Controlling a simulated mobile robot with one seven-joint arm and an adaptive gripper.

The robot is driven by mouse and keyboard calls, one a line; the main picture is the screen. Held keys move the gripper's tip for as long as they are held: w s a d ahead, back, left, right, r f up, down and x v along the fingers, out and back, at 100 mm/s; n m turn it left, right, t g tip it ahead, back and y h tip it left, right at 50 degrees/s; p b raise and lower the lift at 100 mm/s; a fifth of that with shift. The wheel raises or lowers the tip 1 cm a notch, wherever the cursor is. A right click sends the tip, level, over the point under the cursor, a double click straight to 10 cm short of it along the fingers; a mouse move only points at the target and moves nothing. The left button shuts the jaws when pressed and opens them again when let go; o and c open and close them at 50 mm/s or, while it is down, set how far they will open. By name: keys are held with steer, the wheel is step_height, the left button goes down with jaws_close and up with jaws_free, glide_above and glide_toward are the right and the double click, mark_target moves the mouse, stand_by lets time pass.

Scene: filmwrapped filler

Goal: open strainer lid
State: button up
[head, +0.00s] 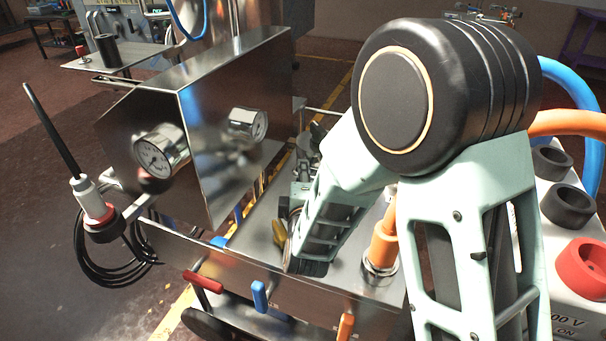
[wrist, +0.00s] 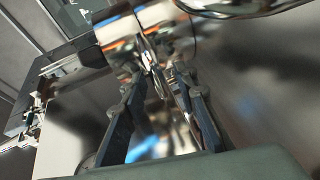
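My gripper (wrist: 160,78) shows in the wrist view with its two dark fingers apart. Shiny metal fittings (wrist: 150,28) stand just beyond and between the fingertips. A thin bright metal part lies between the tips; I cannot tell whether the fingers touch it. Which of these fittings is the strainer lid cannot be told, as reflections and blur confuse the shapes. In the head view, my pale green arm covers most of the gripper, which is over the steel machine deck (head: 262,240) beside small metal fittings (head: 304,160).
A steel box with gauges (head: 161,152) stands left of my arm. Red (head: 203,281), blue (head: 259,296) and orange (head: 345,326) handles line the deck's front. An orange hose fitting (head: 383,246) rises close to my arm. A white socket box (head: 575,255) is at right.

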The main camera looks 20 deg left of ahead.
steer(key=shift+c, duration=0.4)
jaws_close()
steer(key=shift+s+f, duration=0.1)
steer(key=shift+r+p, duration=0.2)
steer(key=shift+p, duration=0.15)
